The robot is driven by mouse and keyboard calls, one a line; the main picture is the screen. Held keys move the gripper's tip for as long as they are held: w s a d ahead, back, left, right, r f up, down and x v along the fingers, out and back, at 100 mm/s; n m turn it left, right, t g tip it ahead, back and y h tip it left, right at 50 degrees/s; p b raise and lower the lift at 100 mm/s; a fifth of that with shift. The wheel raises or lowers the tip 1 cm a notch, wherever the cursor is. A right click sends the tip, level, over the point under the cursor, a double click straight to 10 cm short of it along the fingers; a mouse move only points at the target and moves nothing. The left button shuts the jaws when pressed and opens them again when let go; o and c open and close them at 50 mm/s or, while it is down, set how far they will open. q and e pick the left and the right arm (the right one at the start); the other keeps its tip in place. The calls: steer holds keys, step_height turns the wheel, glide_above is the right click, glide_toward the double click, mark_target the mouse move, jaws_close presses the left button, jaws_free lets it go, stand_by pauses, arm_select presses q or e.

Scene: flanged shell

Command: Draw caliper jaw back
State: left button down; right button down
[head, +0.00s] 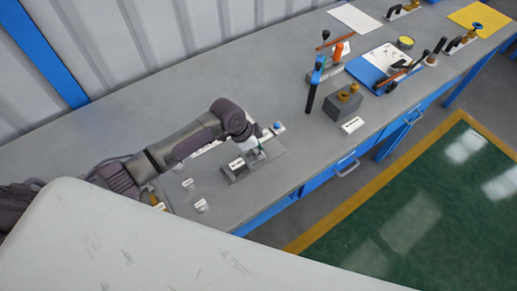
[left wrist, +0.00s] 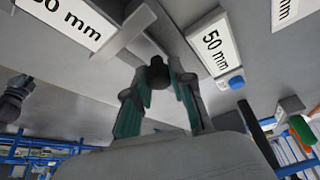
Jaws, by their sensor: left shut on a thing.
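My left gripper (head: 258,152) is over a low grey fixture (head: 236,170) with a white label, on the near part of the bench. In the left wrist view its two green-padded fingers (left wrist: 158,95) close around a small dark part (left wrist: 157,74), which I take to be the caliper jaw. The fingers hide most of that part. Grey pieces of the fixture show in the left wrist view beside a "50 mm" label (left wrist: 212,46); a second, partly cut-off label (left wrist: 65,18) is at the upper left. My right gripper is not in view.
A blue-topped button (head: 278,127) is just beyond the gripper. Small labelled blocks (head: 201,205) stand nearer. Farther right are a grey block with brass knobs (head: 344,102), a dark lever with a blue top (head: 314,85) and a blue tray (head: 367,73).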

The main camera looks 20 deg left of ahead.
mark_target(249, 157)
arm_select(q)
steer(key=shift+w+d, duration=0.4)
steer(key=shift+w, duration=0.1)
steer(key=c, duration=1.4)
jaws_free()
steer(key=o, duration=0.4)
steer(key=shift+w+d, duration=0.1)
steer(key=shift+w, duration=0.05)
steer(key=shift+r, duration=0.2)
steer(key=v, duration=1.1)
steer(key=shift+a+r, duration=0.2)
steer(key=shift+r, duration=0.05)
